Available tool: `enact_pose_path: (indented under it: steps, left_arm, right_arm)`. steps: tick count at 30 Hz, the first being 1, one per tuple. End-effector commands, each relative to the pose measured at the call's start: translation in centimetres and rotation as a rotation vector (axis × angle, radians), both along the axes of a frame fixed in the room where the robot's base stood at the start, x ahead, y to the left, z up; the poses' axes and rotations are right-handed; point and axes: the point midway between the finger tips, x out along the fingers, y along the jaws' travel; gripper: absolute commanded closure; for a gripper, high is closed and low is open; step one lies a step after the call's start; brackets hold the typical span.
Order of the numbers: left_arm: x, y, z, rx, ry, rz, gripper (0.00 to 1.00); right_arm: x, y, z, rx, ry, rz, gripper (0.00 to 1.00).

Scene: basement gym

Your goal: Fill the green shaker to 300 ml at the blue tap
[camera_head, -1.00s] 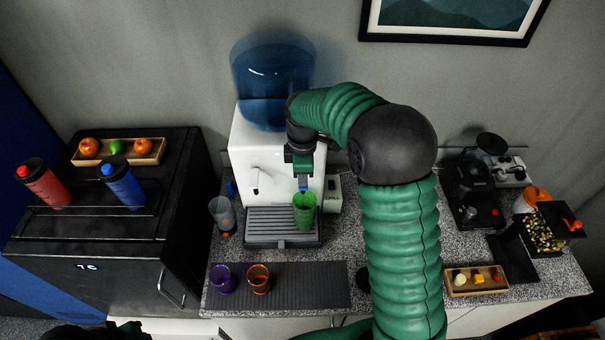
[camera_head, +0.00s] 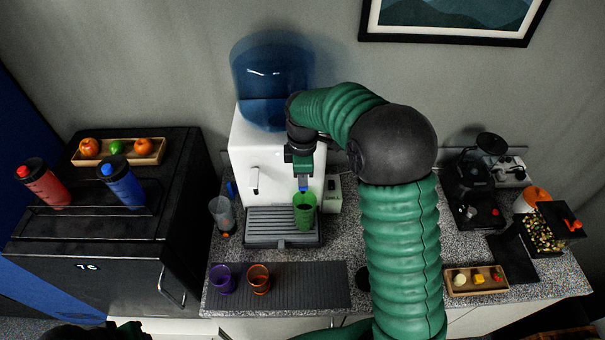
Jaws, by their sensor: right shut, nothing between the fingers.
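The green shaker (camera_head: 305,213) stands upright on the drip tray (camera_head: 268,242) of the white water dispenser (camera_head: 248,150), toward its right side. The blue tap (camera_head: 303,185) shows just above the shaker's mouth. My right gripper (camera_head: 302,172) is shut and empty at the tap, in front of the dispenser; its fingertips are hard to make out. The water level in the shaker cannot be read from here. A blue bottle (camera_head: 262,85) sits on top of the dispenser. My left gripper is not in view; only a dark part of me shows at the bottom left.
A grey cup (camera_head: 222,214) stands left of the tray. A purple cup (camera_head: 223,279) and an orange cup (camera_head: 259,278) stand on the dark mat (camera_head: 318,286). My right arm covers the counter's middle. A snack tray (camera_head: 476,281) lies at right.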

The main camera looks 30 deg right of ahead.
Motion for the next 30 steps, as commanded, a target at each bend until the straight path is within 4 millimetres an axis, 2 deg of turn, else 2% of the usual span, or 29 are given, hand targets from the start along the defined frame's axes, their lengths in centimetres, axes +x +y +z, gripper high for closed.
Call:
enact_pose_path:
  steps: [23,30]
  left_arm:
    - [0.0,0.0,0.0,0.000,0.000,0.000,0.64]
    - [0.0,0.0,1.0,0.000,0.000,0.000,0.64]
  right_arm:
    - [0.0,0.0,0.0,0.001,0.001,0.000,1.00]
    - [0.0,0.0,1.0,0.000,0.000,0.000,1.00]
